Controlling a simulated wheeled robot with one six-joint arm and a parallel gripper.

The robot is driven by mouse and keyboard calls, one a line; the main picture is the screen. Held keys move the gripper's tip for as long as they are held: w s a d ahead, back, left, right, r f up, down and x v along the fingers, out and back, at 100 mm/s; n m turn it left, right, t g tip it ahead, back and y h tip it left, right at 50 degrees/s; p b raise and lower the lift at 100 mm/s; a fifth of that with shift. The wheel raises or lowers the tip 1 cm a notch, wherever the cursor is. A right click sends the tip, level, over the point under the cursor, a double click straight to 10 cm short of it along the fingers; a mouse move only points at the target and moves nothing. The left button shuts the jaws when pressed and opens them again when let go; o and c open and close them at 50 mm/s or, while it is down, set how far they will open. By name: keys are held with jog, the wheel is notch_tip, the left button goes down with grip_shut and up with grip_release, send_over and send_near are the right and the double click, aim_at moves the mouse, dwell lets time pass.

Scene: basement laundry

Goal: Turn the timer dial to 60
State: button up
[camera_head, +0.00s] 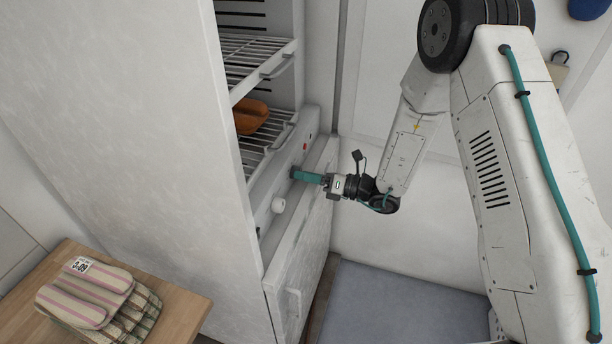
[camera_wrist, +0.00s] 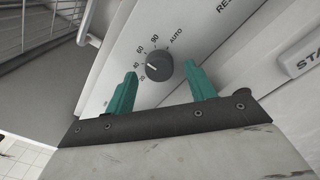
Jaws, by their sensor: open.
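The timer dial (camera_wrist: 159,67) is a dark round knob on a pale panel (camera_wrist: 207,30), seen in the wrist view. Printed marks 20, 40, 60, 90 and AUTO run around it. Its white pointer line faces left, seemingly near the 40 mark. My gripper (camera_wrist: 161,76) is open, with one teal finger on each side of the dial and gaps visible; contact is not visible. In the head view my gripper (camera_head: 306,177) is at the panel of the white cabinet, and the dial is hidden there.
A START button (camera_wrist: 302,55) is right of the dial. In the head view, a white knob (camera_head: 278,205) and a red spot (camera_head: 305,147) are on the panel. Wire shelves (camera_head: 262,68) hold a brown item (camera_head: 250,117). Folded striped cloths (camera_head: 88,290) lie on a wooden table (camera_head: 182,308).

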jog(key=v, duration=0.7)
dwell(0.3)
